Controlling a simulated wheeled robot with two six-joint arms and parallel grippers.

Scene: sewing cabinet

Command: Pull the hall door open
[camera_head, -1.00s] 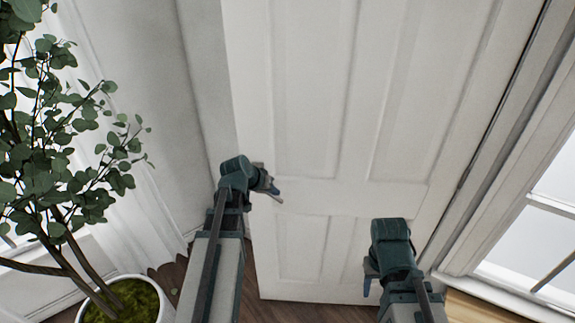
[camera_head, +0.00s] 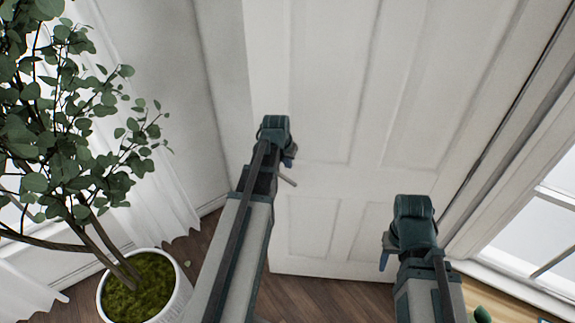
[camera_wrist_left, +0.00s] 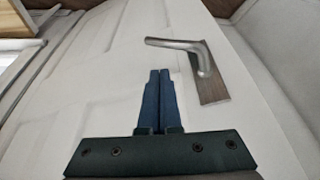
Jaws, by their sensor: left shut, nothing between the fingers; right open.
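The hall door (camera_head: 325,90) is white and panelled and fills the middle of the head view. Its lever handle (camera_head: 288,181) shows just below my left gripper (camera_head: 289,160). In the left wrist view the silver lever (camera_wrist_left: 178,44) and its dark plate (camera_wrist_left: 212,86) lie beyond and right of the left fingertips (camera_wrist_left: 159,78). Those fingers are shut, with nothing between them, and apart from the lever in that view. My right gripper (camera_head: 385,255) is open and empty in front of the door's lower right part; its fingers are partly hidden. I cannot tell how far the door stands open.
A leafy plant in a white pot (camera_head: 182,302) stands on the wooden floor (camera_head: 330,298) at the left, near white curtains (camera_head: 150,190). A grey wall (camera_head: 165,70) lies left of the door. A window (camera_head: 525,235) is at the right.

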